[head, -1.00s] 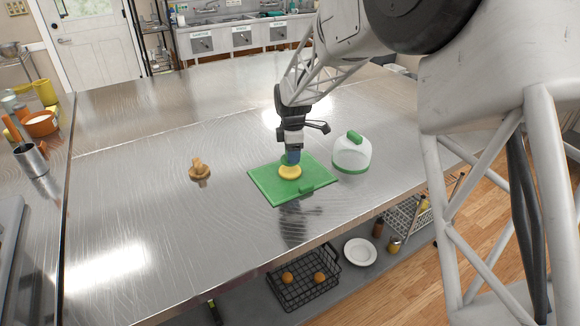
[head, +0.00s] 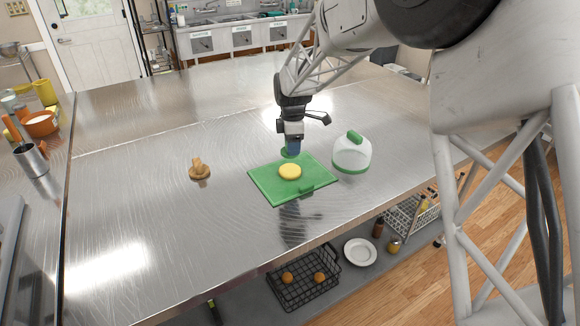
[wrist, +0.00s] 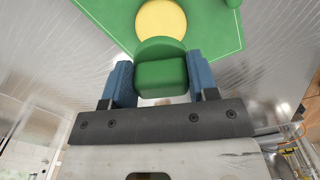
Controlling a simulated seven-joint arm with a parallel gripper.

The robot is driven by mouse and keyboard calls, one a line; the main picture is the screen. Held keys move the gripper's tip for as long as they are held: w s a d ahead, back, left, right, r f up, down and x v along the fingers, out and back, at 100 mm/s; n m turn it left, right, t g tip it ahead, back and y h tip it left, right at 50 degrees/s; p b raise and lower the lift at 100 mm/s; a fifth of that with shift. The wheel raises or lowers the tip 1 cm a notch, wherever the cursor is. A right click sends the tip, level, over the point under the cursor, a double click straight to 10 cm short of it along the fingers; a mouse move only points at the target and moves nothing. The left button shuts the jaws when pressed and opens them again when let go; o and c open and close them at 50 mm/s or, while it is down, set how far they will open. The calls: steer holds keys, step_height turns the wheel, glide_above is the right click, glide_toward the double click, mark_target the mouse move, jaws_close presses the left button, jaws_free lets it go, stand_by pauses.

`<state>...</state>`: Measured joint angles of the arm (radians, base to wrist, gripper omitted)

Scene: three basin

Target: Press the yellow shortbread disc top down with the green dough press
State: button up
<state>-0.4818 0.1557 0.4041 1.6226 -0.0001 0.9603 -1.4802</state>
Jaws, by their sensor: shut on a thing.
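The yellow shortbread disc (head: 290,172) lies flat on the green board (head: 270,190) on the steel counter. It also shows in the wrist view (wrist: 160,22). My gripper (head: 292,148) is shut on the green dough press (head: 288,153), mostly hidden by the blue fingers in the head view. The wrist view shows the green block of the press (wrist: 162,76) between both fingers. The press is at the far edge of the board, behind the disc and apart from it in the head view. Its height above the counter is hard to tell.
A clear dome with a green rim and knob (head: 351,155) stands right of the board. A wooden press-like piece (head: 199,169) stands to the left. A metal cup (head: 30,158) and orange bowl (head: 40,123) are at the far left. The counter left of the board is mostly clear.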

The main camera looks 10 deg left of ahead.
steer(key=shift+r, duration=1.65)
steer(key=shift+s, duration=0.1)
